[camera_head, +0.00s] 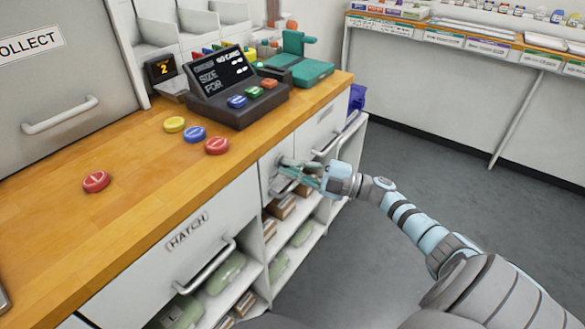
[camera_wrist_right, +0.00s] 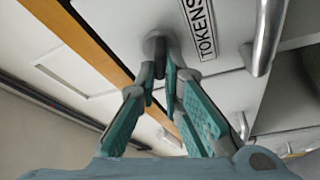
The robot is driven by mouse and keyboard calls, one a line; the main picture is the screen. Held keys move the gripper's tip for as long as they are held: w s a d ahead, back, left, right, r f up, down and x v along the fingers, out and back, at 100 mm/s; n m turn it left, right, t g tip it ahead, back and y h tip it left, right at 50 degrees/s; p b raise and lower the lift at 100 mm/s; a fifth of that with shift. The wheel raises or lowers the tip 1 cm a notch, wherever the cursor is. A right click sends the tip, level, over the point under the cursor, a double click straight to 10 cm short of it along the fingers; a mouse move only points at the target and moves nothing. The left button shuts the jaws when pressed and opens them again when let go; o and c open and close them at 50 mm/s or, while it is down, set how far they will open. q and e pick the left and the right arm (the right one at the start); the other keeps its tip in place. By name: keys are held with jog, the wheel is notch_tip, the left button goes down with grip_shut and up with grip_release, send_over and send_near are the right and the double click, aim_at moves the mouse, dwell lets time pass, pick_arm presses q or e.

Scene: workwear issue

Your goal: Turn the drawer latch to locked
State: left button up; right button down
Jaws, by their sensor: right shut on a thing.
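My right gripper (camera_head: 288,179) reaches in from the right to the white front under the wooden counter. In the right wrist view its teal fingers (camera_wrist_right: 163,78) are shut on the drawer latch (camera_wrist_right: 157,44), a grey round-based knob with a darker grip between the fingertips. The latch is mounted on a white front beside the TOKENS label (camera_wrist_right: 199,28). In the head view the gripper mostly covers the latch, and I cannot tell its turned position. The drawer front (camera_head: 318,128) looks closed. My left gripper is not in view.
A metal handle (camera_wrist_right: 265,38) is close to the fingers. The wooden counter (camera_head: 140,205) above carries a console (camera_head: 236,92) and coloured round tokens (camera_head: 96,181). The HATCH front (camera_head: 180,250) is to the left. Open shelves (camera_head: 292,240) with goods lie below. Floor at right is free.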

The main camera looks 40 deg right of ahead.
jog(key=n, duration=0.2)
jog(key=n+g, duration=0.1)
jog(key=n, duration=0.1)
jog(key=shift+f+n+g+h, duration=0.1)
jog(key=shift+n+g+h, duration=0.2)
jog(key=shift+n+h, duration=0.1)
dwell(0.4)
jog(key=c, duration=1.7)
grip_release()
jog(key=v, duration=1.2)
